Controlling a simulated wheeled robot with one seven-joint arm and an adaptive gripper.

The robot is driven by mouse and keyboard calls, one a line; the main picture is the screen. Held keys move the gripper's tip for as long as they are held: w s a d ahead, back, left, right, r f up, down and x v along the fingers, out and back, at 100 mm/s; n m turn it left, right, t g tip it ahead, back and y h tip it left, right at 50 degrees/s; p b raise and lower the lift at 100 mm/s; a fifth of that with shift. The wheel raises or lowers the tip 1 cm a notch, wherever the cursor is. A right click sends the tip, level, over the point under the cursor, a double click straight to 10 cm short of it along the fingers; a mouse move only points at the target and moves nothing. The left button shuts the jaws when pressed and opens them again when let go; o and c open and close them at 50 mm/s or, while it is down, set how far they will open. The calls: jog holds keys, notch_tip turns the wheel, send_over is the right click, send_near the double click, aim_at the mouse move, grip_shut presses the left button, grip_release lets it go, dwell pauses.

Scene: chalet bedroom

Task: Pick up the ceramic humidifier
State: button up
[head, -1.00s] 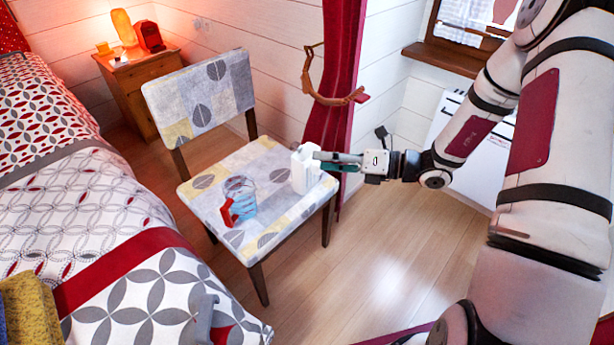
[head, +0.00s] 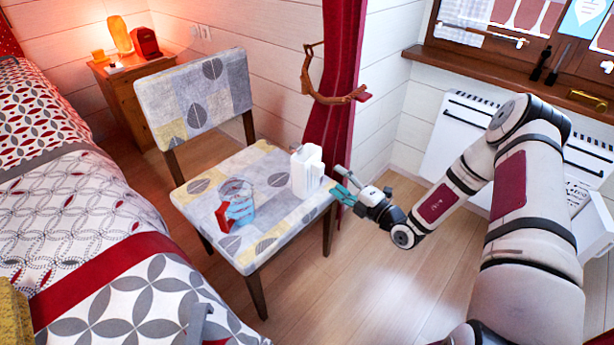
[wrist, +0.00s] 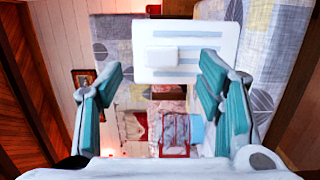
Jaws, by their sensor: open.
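A white, blocky upright object (head: 307,174) with a narrower top stands at the right edge of the chair seat; I take it to be the ceramic humidifier. In the wrist view the white object (wrist: 186,76) shows a broad face with grey slots and a small raised block, ahead of and between my fingers. My gripper (head: 344,190) is open and empty, with teal fingers, just right of the white object in the head view and apart from it. The two fingers also show in the wrist view (wrist: 162,68), spread left and right.
A bed (head: 90,220) is at left. A red curtain (head: 340,70) hangs behind. A radiator (head: 440,140) is by the window. Floor before the chair is clear.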

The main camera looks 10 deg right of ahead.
aim_at(324, 170)
jog(key=b+x, duration=0.2)
jog(key=x, duration=0.5)
jog(key=shift+w+a+f, duration=0.1)
jog(key=shift+w+f, duration=0.05)
jog(key=shift+f, duration=0.05)
jog(key=shift+r, duration=0.1)
grip_shut()
